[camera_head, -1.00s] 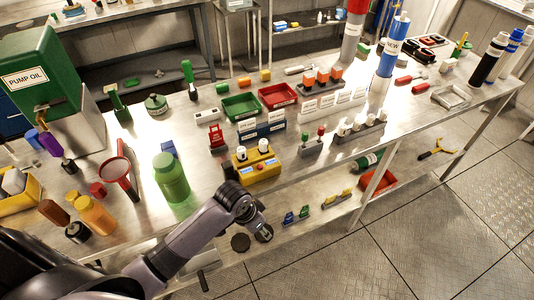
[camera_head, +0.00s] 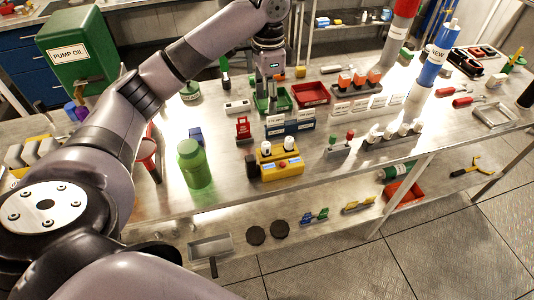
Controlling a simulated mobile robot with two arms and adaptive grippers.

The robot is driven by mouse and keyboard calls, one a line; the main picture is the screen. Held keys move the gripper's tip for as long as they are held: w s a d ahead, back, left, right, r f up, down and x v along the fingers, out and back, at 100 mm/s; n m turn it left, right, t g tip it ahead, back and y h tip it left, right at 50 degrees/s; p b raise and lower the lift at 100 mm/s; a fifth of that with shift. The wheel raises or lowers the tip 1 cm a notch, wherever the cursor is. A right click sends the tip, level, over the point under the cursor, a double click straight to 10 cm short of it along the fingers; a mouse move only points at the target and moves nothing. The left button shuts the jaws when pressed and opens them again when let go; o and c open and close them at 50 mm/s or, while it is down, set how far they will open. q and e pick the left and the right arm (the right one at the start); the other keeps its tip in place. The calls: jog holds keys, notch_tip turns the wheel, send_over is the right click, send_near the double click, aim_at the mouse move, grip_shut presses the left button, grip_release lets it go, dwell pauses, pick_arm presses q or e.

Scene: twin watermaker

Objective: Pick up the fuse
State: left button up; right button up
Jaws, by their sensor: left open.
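My left arm reaches in from the left and across the bench. Its gripper (camera_head: 272,100) points down over the green tray (camera_head: 262,106) at the back of the bench and is open. The gripper hides part of the tray, and I cannot make out a fuse between its fingers. No item is plainly recognisable as the fuse at this size. My right gripper is not in view.
A red tray (camera_head: 310,95) is right of the green one. Blue labelled bins (camera_head: 290,127), a yellow box (camera_head: 282,170) and a red tag stand (camera_head: 243,130) stand in front. A green bottle (camera_head: 195,165) is nearer left. A tall blue cylinder (camera_head: 432,65) stands right.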

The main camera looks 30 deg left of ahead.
pick_arm(q)
jog(key=p, duration=0.2)
send_over(266, 144)
jog(key=f, duration=1.1)
jog(key=shift+w+d+f, duration=0.15)
jog(key=shift+w+f, duration=0.15)
jog(key=shift+w, duration=0.05)
jog(key=shift+s+f+p, duration=0.15)
jog(key=shift+f+p, duration=0.4)
jog(key=shift+f, duration=0.05)
jog(key=f, duration=0.1)
jog(key=f+p, duration=0.1)
jog(key=f, duration=0.1)
jog(key=shift+s+f, duration=0.25)
jog(key=shift+f, duration=0.4)
grip_shut()
